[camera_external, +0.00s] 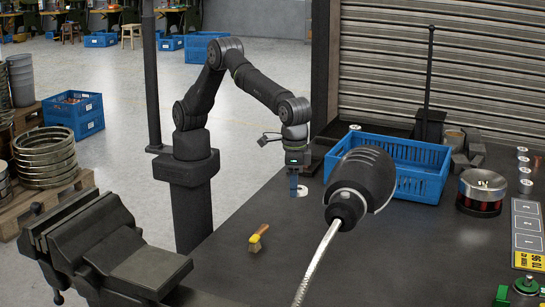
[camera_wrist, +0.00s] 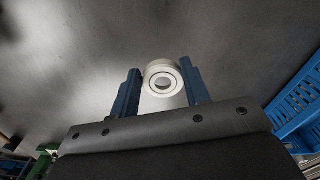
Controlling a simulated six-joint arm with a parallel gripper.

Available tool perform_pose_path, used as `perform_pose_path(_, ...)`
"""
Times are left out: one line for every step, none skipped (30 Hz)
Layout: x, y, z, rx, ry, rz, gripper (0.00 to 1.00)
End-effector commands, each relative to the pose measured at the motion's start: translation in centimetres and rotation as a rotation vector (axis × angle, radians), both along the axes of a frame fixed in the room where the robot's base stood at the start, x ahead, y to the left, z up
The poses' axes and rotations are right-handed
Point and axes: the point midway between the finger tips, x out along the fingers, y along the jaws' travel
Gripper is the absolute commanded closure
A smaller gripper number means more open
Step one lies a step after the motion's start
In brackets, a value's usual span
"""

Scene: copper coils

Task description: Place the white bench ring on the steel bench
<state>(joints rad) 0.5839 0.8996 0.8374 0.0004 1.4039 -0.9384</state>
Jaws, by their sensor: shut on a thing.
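The white bench ring (camera_wrist: 160,66) shows in the wrist view as a short pale ring with a round hole, between the two blue fingers of my gripper (camera_wrist: 163,88). In the external view my gripper (camera_external: 297,188) points down over the steel bench (camera_external: 290,250), near its left edge. The white ring (camera_external: 303,191) shows there at the blue fingertips, low and close to the bench top. I cannot tell whether its underside touches the bench. My fingers are shut on the ring.
A blue crate (camera_external: 419,184) stands right of my gripper. A brush (camera_external: 258,238) lies on the bench in front. A dark lamp head (camera_external: 362,180) hangs in the foreground. A copper-coil pot (camera_external: 481,192), several small white-topped pieces and a numbered board (camera_external: 528,232) are at the right.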

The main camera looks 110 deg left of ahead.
Motion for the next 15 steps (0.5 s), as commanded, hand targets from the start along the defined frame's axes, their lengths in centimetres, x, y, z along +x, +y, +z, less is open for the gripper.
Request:
perform_pose_path(-1.5,-2.8,-0.1,0.000,0.000,-0.044,0.83)
perform_pose_path(-2.4,-4.2,-0.1,0.000,0.000,-0.067,0.84)
perform_pose_path(-3.6,-6.0,-0.1,0.000,0.000,-0.097,0.84)
perform_pose_path(-4.5,-7.4,-0.1,0.000,0.000,-0.119,0.84)
perform_pose_path(-5.4,-8.7,-0.1,0.000,0.000,-0.142,0.84)
perform_pose_path(-6.7,-10.4,-0.1,0.000,0.000,-0.170,0.84)
perform_pose_path(-7.7,-11.6,-0.2,0.000,0.000,-0.191,0.84)
perform_pose_path(-8.5,-12.6,-0.2,0.000,0.000,-0.210,0.84)
perform_pose_path(-9.6,-13.9,-0.2,-0.001,0.000,-0.233,0.84)
perform_pose_path(-10.4,-14.8,-0.2,-0.001,0.000,-0.248,0.84)
perform_pose_path(-11.1,-15.6,-0.2,0.000,0.000,-0.263,0.84)
perform_pose_path(-12.0,-16.4,-0.2,0.000,0.000,-0.279,0.84)
perform_pose_path(-12.5,-17.0,-0.2,0.000,0.000,-0.290,0.84)
perform_pose_path(-13.1,-17.5,-0.2,0.000,0.000,-0.301,0.84)
perform_pose_path(-13.8,-18.2,-0.2,0.000,0.000,-0.313,0.84)
